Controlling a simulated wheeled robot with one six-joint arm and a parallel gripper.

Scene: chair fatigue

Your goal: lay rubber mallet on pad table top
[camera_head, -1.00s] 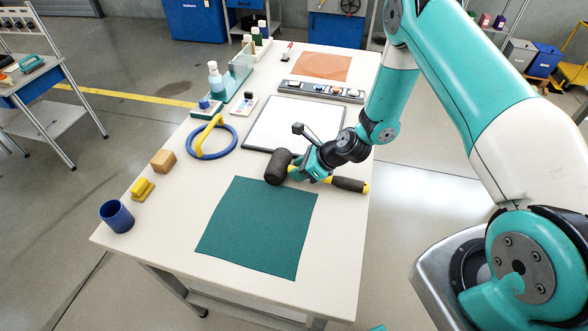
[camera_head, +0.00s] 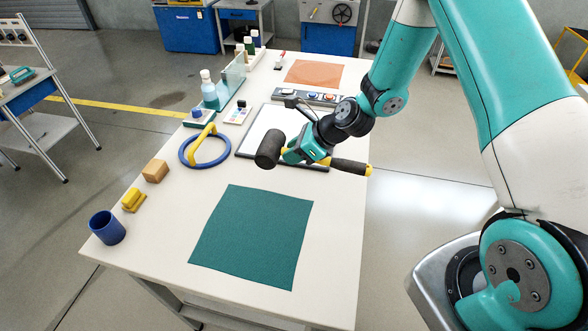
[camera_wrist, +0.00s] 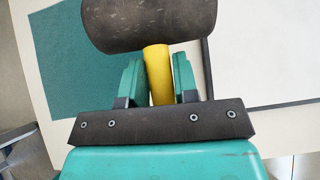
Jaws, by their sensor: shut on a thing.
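The rubber mallet has a black head (camera_head: 269,149) and a yellow handle with a dark grip (camera_head: 349,166). My gripper (camera_head: 304,154) is shut on the handle close to the head and holds the mallet above the table, near the white board. In the wrist view, the mallet head (camera_wrist: 150,22) lies just beyond my fingers (camera_wrist: 158,82), with the yellow handle between them. The table top (camera_head: 150,232) is white. A green pad (camera_head: 252,236) lies flat and bare on it, in front of the mallet. Part of the handle is hidden by my gripper.
A blue cup (camera_head: 108,228), a yellow block (camera_head: 134,200), a wooden block (camera_head: 156,171) and a blue ring with a yellow handle (camera_head: 205,150) line the left side. The framed white board (camera_head: 262,128) lies behind the pad. An orange sheet (camera_head: 314,73) is at the far end.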

